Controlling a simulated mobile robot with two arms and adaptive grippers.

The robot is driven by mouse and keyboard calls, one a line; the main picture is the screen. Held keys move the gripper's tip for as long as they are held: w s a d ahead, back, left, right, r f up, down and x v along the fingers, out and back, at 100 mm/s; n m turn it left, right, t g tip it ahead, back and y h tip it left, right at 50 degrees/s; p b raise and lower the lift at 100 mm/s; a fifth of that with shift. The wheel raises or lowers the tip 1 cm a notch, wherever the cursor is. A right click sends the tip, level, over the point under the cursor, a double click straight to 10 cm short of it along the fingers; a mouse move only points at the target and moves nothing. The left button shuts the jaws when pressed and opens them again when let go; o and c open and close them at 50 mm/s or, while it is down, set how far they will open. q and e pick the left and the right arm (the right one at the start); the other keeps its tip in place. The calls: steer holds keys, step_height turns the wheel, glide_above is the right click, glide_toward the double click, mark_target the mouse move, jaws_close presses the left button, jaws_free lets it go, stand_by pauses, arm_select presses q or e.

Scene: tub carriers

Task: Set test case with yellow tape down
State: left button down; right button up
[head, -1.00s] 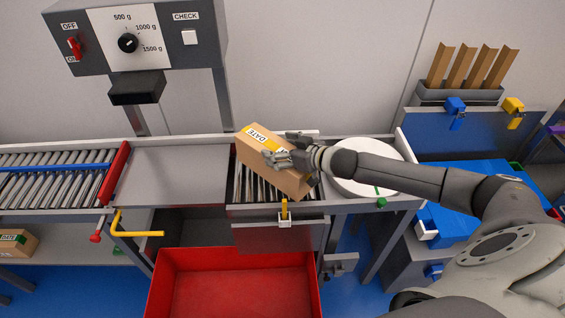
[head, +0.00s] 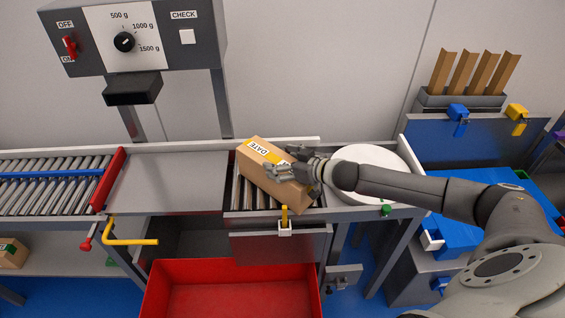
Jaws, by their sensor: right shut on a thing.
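The test case is a brown carton (head: 268,181) with yellow tape and a white "DATE" label on top. It lies at a slant over the short roller section (head: 237,192) in the middle of the line. My right gripper (head: 290,172) comes in from the right and is shut on the right end of the carton. The carton looks low over the rollers; I cannot tell whether its whole underside touches them. My left gripper is not in view.
A bare grey plate (head: 165,182) lies left of the rollers, before a red stop bar (head: 108,180). A white round disc (head: 372,168) is at the right. A red bin (head: 230,270) stands below. A control box (head: 135,40) stands behind.

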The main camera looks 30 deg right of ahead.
steer(key=o, duration=2.1)
steer(key=shift+c, duration=0.2)
steer(key=shift+s, duration=0.15)
steer(key=b+v, duration=0.2)
steer(key=v, duration=0.6)
steer(key=shift+s+d+r, duration=0.1)
steer(key=shift+s+d, duration=0.05)
steer(key=shift+s, duration=0.2)
steer(key=shift+v, duration=1.45)
steer(key=shift+r, duration=0.2)
